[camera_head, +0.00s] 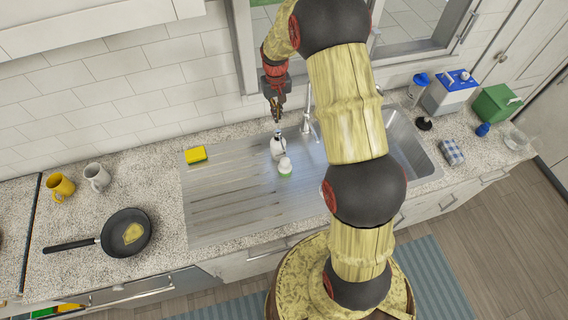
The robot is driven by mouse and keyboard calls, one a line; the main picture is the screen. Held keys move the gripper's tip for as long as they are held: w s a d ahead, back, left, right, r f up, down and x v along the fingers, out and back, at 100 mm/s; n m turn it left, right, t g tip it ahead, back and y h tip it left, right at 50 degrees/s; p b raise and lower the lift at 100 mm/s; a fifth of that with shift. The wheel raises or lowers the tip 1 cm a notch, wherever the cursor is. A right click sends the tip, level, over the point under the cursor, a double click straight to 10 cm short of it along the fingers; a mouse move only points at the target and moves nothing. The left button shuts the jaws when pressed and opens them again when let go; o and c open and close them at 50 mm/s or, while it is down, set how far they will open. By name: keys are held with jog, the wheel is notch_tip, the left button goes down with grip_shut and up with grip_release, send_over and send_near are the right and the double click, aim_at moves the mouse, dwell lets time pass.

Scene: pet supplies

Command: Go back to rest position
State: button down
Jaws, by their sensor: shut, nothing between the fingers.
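My gripper (277,112) points down above the back of the sink's drainboard. It is shut and holds nothing. A white bottle (278,148) stands on the drainboard just below the fingertips. From this angle I cannot tell how large the gap between them is. My arm rises from the base at the bottom, crosses the sink and bends over at the top.
A white and green container (285,167) stands beside the bottle. The faucet (309,118) is close right of my gripper. A sponge (196,155), mugs (97,177) and a pan (126,233) are left. A blue-white box (449,93) and green box (495,104) are right.

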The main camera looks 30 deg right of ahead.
jog(key=shift+g, duration=0.5)
jog(key=s, duration=0.1)
jog(key=s+f, duration=0.1)
jog(key=s+a, duration=0.1)
jog(key=s, duration=0.1)
jog(key=shift+f, duration=0.2)
jog(key=s+a+r+b, duration=0.2)
jog(key=s+b, duration=0.1)
jog(key=s, duration=0.3)
jog(key=s+a+r+t+b, duration=0.1)
jog(key=s+a+r+b, duration=0.15)
jog(key=s+b, duration=0.2)
jog(key=s+a+r+b, duration=0.2)
jog(key=s+r+b, duration=0.1)
jog(key=s, duration=0.3)
jog(key=s+a+f+n+t+b, duration=0.1)
jog(key=s+a+t+b, duration=0.1)
jog(key=s+b, duration=0.4)
jog(key=s+a+f+n+t+b, duration=0.1)
jog(key=s+a+t+b, duration=0.2)
jog(key=b, duration=0.6)
jog(key=s, duration=0.2)
jog(key=shift+s+f+t, duration=0.3)
jog(key=shift+s+f, duration=0.05)
jog(key=shift+f, duration=0.05)
jog(key=shift+a+n, duration=0.15)
jog(key=shift+n, duration=0.15)
